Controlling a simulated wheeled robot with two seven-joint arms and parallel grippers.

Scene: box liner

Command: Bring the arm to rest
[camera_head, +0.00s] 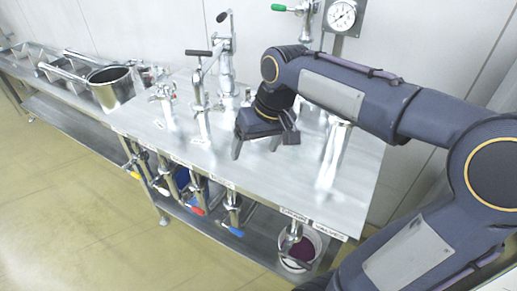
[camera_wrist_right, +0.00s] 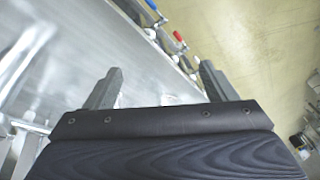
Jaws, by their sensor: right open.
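My right arm (camera_head: 345,92) comes in from the right in the head view and bends over the steel table. My right gripper (camera_head: 256,147) hangs above the table's right half with its fingers pointing down. Its two fingers (camera_wrist_right: 157,85) stand well apart in the right wrist view, and nothing is between them. My left gripper is not in either view.
Steel taps and pipes (camera_head: 203,110) rise from the table (camera_head: 270,185) beside and behind the gripper. A gauge (camera_head: 341,15) is at the back wall. Colored-handled valves (camera_head: 197,209) hang along the front edge. A bucket (camera_head: 299,247) stands below. A steel pot (camera_head: 111,87) is at left.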

